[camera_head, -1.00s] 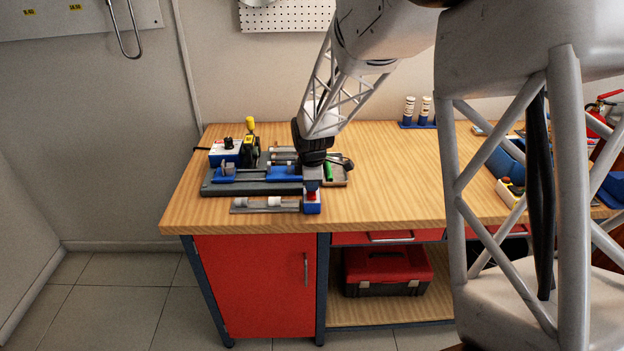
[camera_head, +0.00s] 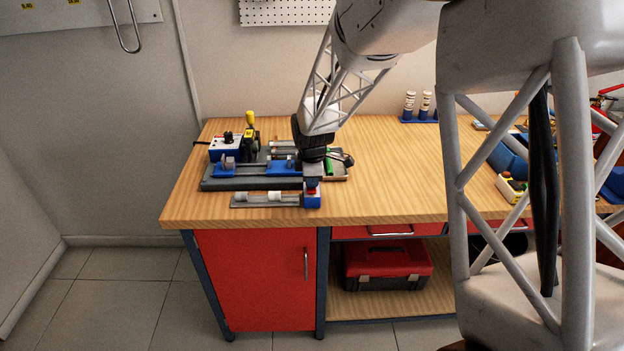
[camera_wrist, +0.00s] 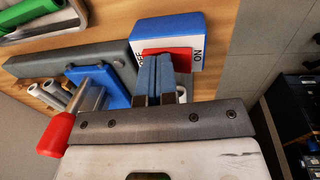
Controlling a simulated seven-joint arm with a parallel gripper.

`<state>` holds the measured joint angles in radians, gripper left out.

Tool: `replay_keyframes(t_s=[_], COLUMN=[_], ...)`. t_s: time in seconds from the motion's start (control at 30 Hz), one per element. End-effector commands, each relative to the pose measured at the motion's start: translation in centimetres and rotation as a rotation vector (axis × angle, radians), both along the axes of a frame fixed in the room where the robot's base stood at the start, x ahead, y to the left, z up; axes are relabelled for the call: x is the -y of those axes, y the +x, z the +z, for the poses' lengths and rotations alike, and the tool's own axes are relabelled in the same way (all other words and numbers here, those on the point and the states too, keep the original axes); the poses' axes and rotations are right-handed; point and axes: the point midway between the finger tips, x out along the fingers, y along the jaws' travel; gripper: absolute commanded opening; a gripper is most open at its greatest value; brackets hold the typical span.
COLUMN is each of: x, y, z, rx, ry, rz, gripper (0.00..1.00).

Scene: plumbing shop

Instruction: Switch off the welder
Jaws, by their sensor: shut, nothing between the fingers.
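The welder, with blue blocks on a long grey base (camera_head: 250,184), lies at the left end of the bench. A small blue switch box (camera_head: 312,201) stands at its front right corner; in the wrist view its white face (camera_wrist: 197,52) carries dark lettering, "ON" at the right and a partly covered word at the left. A red rocker switch (camera_wrist: 182,54) sits in that face. My gripper (camera_head: 312,184) points down over the box. In the wrist view its fingers (camera_wrist: 154,62) are shut together, empty, with their tips at the red switch and partly hiding it. I cannot tell whether they touch it.
A white-and-blue box with a dark knob (camera_head: 226,148) and a yellow-handled tool (camera_head: 250,122) stand behind the base. A tray with a green item (camera_head: 329,168) lies close to my gripper. A red-tipped lever (camera_wrist: 56,135) is near the fingers. The bench middle (camera_head: 400,180) is clear.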

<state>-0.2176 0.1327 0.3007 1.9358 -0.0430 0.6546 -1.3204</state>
Motion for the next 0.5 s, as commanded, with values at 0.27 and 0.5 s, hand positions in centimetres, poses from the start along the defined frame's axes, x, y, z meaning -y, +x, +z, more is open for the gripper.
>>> replay_keyframes(t_s=[0.27, 0.5], x=[-0.01, -0.01], y=[-0.87, -1.14], z=[0.26, 0.40], rx=[0.000, -0.001], ry=[0.000, 0.000], rz=[0.000, 0.000], gripper=[0.00, 0.00])
